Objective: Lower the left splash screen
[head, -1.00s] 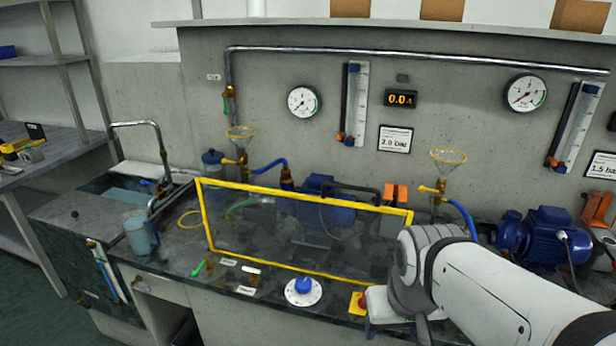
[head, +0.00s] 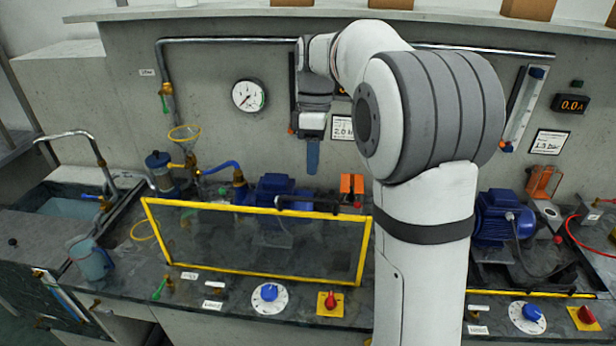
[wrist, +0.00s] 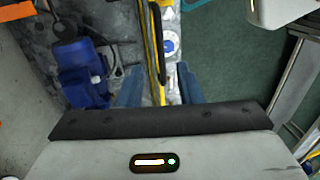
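The left splash screen (head: 255,238) is a clear panel in a yellow frame. It stands raised and tilted in front of the left pump (head: 272,190). A black bar handle (head: 322,208) runs along the right part of its top edge. My gripper (head: 312,172) points down above this handle, apart from it in the head view. In the wrist view, its two blue fingers (wrist: 158,76) are spread, with the yellow frame edge (wrist: 157,88) and the black handle (wrist: 154,42) showing between and beyond them. Nothing is held.
A blue knob (head: 269,292) and a red knob on a yellow plate (head: 330,302) sit on the counter before the screen. A jug (head: 92,258) stands left by the sink. My arm hides part of the wall and counter.

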